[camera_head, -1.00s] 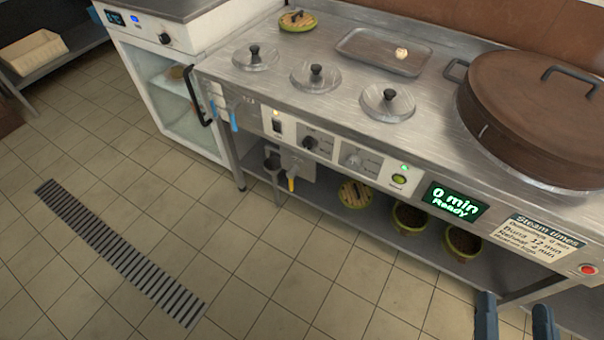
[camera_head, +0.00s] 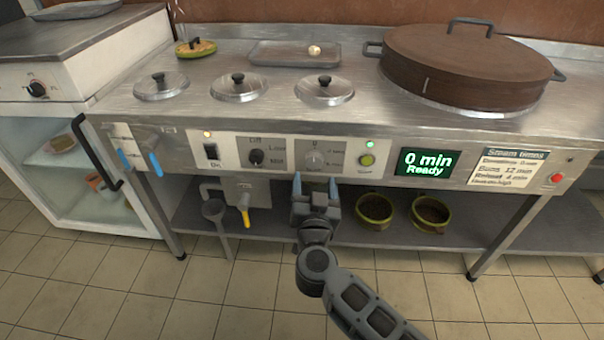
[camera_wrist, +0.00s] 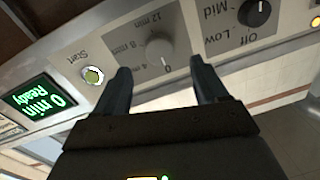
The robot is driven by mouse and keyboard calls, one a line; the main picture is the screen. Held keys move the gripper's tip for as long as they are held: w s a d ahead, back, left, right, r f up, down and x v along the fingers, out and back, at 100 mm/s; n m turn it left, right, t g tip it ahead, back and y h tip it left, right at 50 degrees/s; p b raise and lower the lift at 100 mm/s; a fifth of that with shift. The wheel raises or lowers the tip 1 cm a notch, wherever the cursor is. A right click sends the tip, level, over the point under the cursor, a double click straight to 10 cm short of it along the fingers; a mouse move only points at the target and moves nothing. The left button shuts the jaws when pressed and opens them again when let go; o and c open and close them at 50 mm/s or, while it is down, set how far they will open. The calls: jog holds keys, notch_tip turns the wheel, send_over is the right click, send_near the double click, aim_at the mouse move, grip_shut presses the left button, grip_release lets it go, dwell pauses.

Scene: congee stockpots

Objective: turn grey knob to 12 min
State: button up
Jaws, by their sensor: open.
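The grey knob (camera_head: 314,157) is on the front panel of the steel counter, with its pointer near the 0 mark. In the wrist view the grey knob (camera_wrist: 160,51) shows between and beyond my fingertips, with labels 0, 4 min, 8 min and 12 min around it. My gripper (camera_head: 316,186) is open and empty, just below and in front of the knob; it also shows in the wrist view (camera_wrist: 160,75). I see no contact with the knob. The display (camera_head: 427,163) reads "0 min Ready".
A black knob (camera_head: 256,157) marked Off, Low, Mid and a black switch (camera_head: 211,152) are left of the grey knob. A green start button (camera_head: 367,160) is to its right. A sign (camera_head: 508,167) lists steam times, including Buns 12 min. A red button (camera_head: 556,178) is at far right.

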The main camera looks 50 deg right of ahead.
aim_at(314, 164)
jog(key=shift+b+x, duration=0.75)
jog(key=shift+x, duration=2.35)
jog(key=c, duration=1)
